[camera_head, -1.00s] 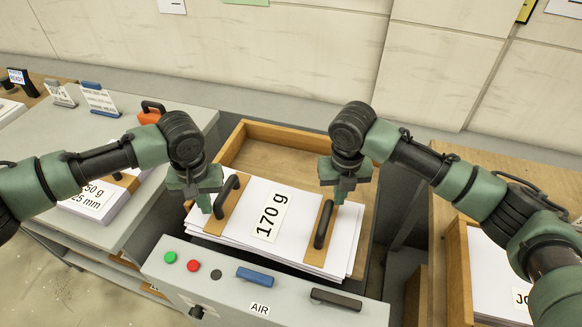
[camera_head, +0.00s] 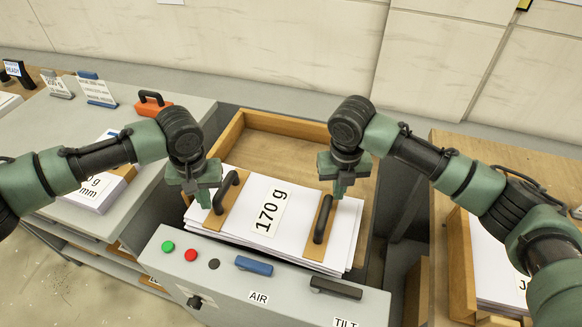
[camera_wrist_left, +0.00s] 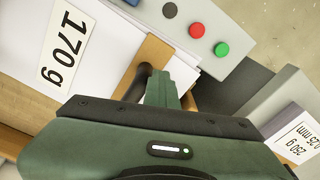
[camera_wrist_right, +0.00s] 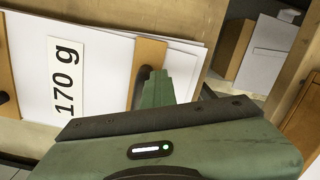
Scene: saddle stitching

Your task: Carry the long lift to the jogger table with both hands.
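The long lift is a white paper stack marked "170 g" (camera_head: 280,226). Two wooden strips with black handles, a left handle (camera_head: 226,191) and a right handle (camera_head: 322,219), lie across it. It lies flat in the wooden tray (camera_head: 285,122) behind the grey control panel. My left gripper (camera_head: 205,192) is just left of the left handle; my right gripper (camera_head: 341,184) is just right of the right handle. The wrist views show my left fingers (camera_wrist_left: 167,88) and right fingers (camera_wrist_right: 165,88) close to the handles. Both grips are partly hidden, and their opening is unclear.
The grey panel (camera_head: 220,278) with buttons, AIR and TILT labels stands in front. A grey bench (camera_head: 178,107) at left holds another labelled stack (camera_head: 92,194) and an orange clamp-like thing (camera_head: 152,104). A wooden box of paper (camera_head: 492,262) is at right.

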